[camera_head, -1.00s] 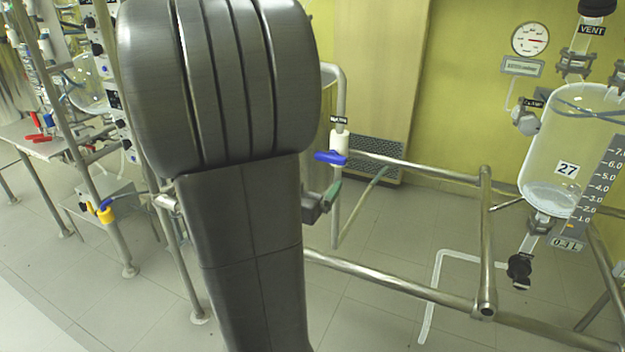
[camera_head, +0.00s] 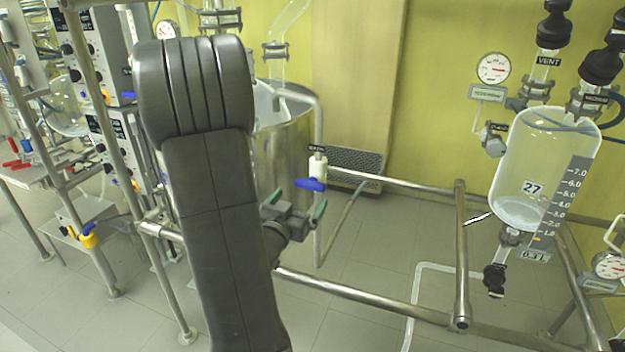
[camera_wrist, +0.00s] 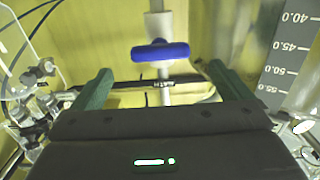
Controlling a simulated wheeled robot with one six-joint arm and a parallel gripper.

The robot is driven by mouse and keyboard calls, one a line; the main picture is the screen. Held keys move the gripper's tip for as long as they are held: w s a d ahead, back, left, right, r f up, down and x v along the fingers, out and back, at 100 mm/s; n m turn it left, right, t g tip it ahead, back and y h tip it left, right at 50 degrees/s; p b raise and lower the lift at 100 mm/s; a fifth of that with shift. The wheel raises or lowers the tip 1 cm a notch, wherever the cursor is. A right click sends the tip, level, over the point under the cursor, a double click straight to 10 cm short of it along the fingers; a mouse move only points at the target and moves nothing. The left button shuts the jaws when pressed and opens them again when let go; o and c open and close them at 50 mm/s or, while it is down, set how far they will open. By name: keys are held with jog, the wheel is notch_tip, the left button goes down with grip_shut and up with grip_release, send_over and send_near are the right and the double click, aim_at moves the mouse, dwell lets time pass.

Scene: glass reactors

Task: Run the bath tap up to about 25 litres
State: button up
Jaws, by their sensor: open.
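The bath tap has a white body and a blue cross handle (camera_head: 311,184), on a metal pipe with a small dark label above it. In the wrist view the blue handle (camera_wrist: 160,51) lies crosswise, centred ahead of my fingers. My gripper (camera_head: 296,205) is just below and left of the tap in the head view, with green fingers. In the wrist view my gripper (camera_wrist: 160,82) is open, its fingers apart, with nothing held. A metal bath (camera_head: 290,150) stands behind my arm, mostly hidden. A level scale (camera_wrist: 285,70) reading 40.0 to 55.0 shows at the wrist view's right.
A glass vessel marked 27 (camera_head: 525,175) hangs at right, with a gauge (camera_head: 493,68) beside it. Metal rails (camera_head: 400,190) run around an open floor area. A rack with control boxes (camera_head: 105,60) stands at left.

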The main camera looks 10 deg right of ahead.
aim_at(308, 187)
jog(key=p+x, duration=0.1)
jog(key=x, duration=0.9)
jog(key=shift+p, duration=0.3)
jog(key=shift+c, duration=0.2)
jog(key=c, duration=0.9)
